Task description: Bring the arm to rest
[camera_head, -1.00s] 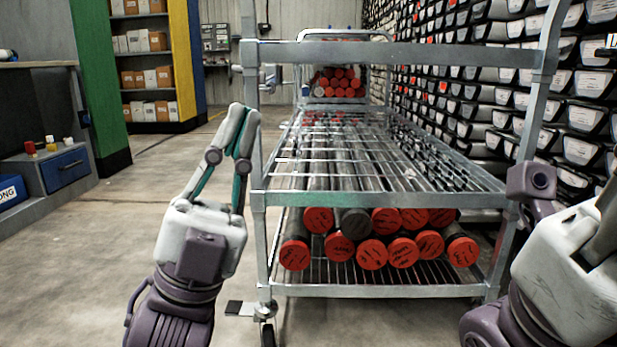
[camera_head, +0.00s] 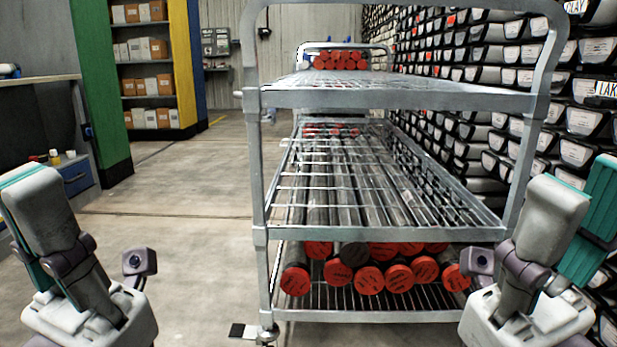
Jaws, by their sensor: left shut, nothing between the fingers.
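My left gripper (camera_head: 30,180) stands at the lower left of the head view, raised and pointing up, with its teal-padded fingers closed together and empty. It is clear of the metal cart. My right gripper (camera_head: 580,185) is raised at the lower right, in front of the cart's right post. A grey finger and a teal pad show on it, but its jaw opening is unclear. No held object shows in it.
A wire-shelf cart (camera_head: 400,98) fills the middle; red-capped core tubes (camera_head: 370,279) lie on its bottom shelf. Racked black liners (camera_head: 470,100) line the right. A workbench (camera_head: 85,130) and box shelves (camera_head: 150,60) stand at left. Open floor (camera_head: 190,230) lies between bench and cart.

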